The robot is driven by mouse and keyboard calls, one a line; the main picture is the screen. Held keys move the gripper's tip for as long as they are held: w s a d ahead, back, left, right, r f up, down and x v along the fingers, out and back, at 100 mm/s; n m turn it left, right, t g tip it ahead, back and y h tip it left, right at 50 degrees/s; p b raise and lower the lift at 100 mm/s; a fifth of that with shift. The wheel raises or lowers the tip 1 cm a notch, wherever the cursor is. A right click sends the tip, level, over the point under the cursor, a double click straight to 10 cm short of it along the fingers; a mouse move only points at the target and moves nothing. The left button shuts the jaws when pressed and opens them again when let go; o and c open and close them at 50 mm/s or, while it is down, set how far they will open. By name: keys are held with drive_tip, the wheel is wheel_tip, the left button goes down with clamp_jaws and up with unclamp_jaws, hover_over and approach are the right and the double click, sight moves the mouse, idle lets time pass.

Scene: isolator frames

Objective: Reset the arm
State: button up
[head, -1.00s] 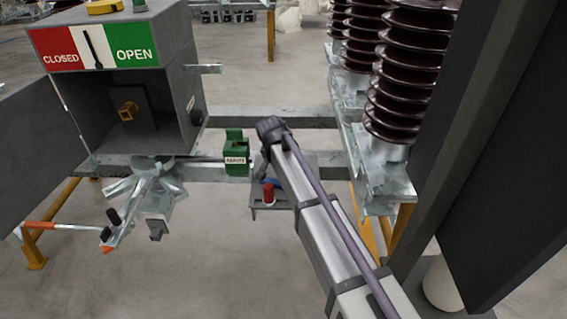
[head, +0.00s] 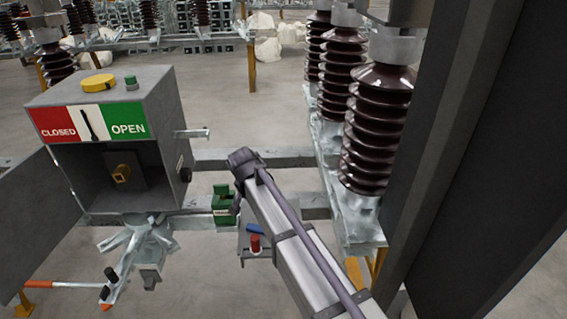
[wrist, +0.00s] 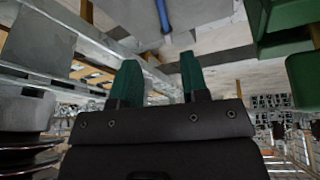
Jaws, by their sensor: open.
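In the wrist view my gripper (wrist: 159,82) has two green fingers set apart, with nothing between them. In the head view my arm (head: 290,240) reaches from the lower right toward the middle; the gripper's fingers cannot be made out there. The arm's far end is just above and right of a small green box (head: 222,198). Large green parts (wrist: 278,25) show at the upper right of the wrist view, apart from the fingers. A blue bar (wrist: 163,16) shows beyond the fingers.
A grey cabinet (head: 170,115) with a CLOSED/OPEN plate and open door stands at left. Brown ribbed insulators (head: 375,135) and a dark post (head: 430,140) stand at right. A red knob (head: 254,243) and blue handle (head: 256,229) sit below the arm's end.

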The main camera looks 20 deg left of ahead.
drive_tip(key=b+x, duration=1.2)
drive_tip(key=x, duration=0.1)
drive_tip(key=shift+f, duration=0.3)
wheel_tip(320, 180, up, 5)
drive_tip(key=p, duration=0.4)
drive_tip(key=shift+s+f, duration=0.1)
drive_tip(key=shift+s, duration=0.05)
drive_tip(key=shift+f, duration=0.2)
